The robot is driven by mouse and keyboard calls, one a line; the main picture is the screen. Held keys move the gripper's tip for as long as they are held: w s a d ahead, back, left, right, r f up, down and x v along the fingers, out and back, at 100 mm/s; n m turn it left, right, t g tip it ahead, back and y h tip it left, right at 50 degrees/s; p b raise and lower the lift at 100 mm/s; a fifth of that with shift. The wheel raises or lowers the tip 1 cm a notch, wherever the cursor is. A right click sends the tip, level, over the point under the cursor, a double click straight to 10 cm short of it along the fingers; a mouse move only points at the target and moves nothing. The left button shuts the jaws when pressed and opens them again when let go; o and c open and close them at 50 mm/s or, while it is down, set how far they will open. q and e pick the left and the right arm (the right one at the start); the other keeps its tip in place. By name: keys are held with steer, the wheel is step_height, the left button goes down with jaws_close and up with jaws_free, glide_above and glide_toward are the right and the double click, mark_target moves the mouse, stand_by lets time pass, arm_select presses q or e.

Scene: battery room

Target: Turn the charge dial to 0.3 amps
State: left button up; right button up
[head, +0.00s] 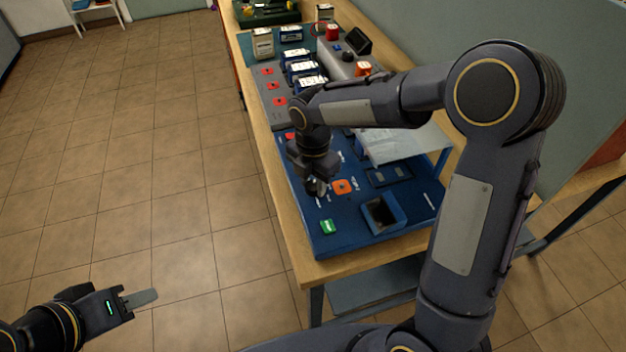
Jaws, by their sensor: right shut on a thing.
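The blue charging panel (325,239) lies on the wooden bench. My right gripper (317,190) points down at the panel's near left part and is shut on a small dark knob, which looks like the charge dial. The fingers hide most of the dial, and its pointer and scale cannot be read. An orange round part with a dark centre (343,187) sits just right of the fingers. My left gripper (140,299) is far from the bench, over the floor at the lower left; its jaw gap cannot be made out.
On the panel are a green switch (328,227), an open dark box (383,214) and a clear raised cover (405,143). Several batteries (299,68) stand farther back beside red-marked grey plates. The tiled floor left of the bench is free.

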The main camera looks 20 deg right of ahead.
mark_target(314, 185)
steer(key=m, duration=0.5)
steer(key=shift+m, duration=0.3)
steer(key=m+b, duration=0.1)
steer(key=m, duration=0.4)
steer(key=shift+r, duration=0.1)
steer(key=shift+m, duration=0.4)
steer(key=o, duration=1)
step_height(314, 185, up, 8)
steer(key=shift+f, duration=0.1)
